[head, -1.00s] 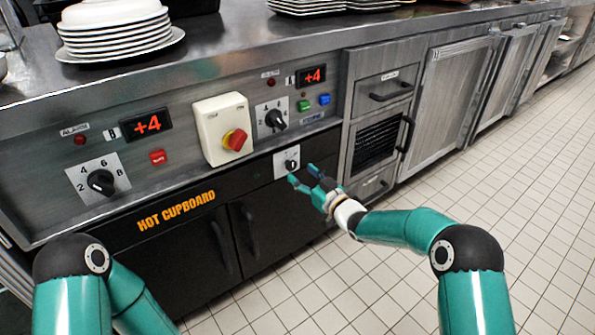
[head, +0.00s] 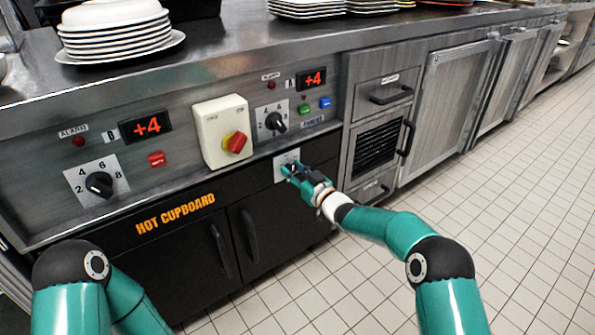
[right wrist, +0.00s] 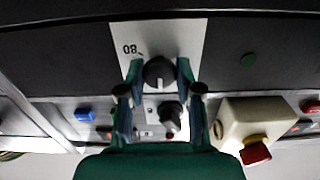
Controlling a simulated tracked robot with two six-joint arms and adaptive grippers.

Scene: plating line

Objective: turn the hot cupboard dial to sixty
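The hot cupboard dial (right wrist: 160,73) is a small black knob on a white plate (head: 286,157), on the black front above the cupboard doors. In the right wrist view the plate appears upside down, with "80" readable; other marks are hidden or unclear. My right gripper (right wrist: 160,78) has one finger on each side of the knob, with a narrow gap showing on both sides. In the head view the right gripper (head: 292,171) covers most of the dial, so its setting is hard to read. My left gripper is out of view.
Above are a cream switch box with a red-yellow knob (head: 236,143), another black dial (head: 276,122), and green (head: 304,107) and blue (head: 325,102) buttons. A larger dial (head: 99,184) is at left. Cupboard door handles (head: 249,235) stick out below. Plates (head: 116,38) stand on the counter.

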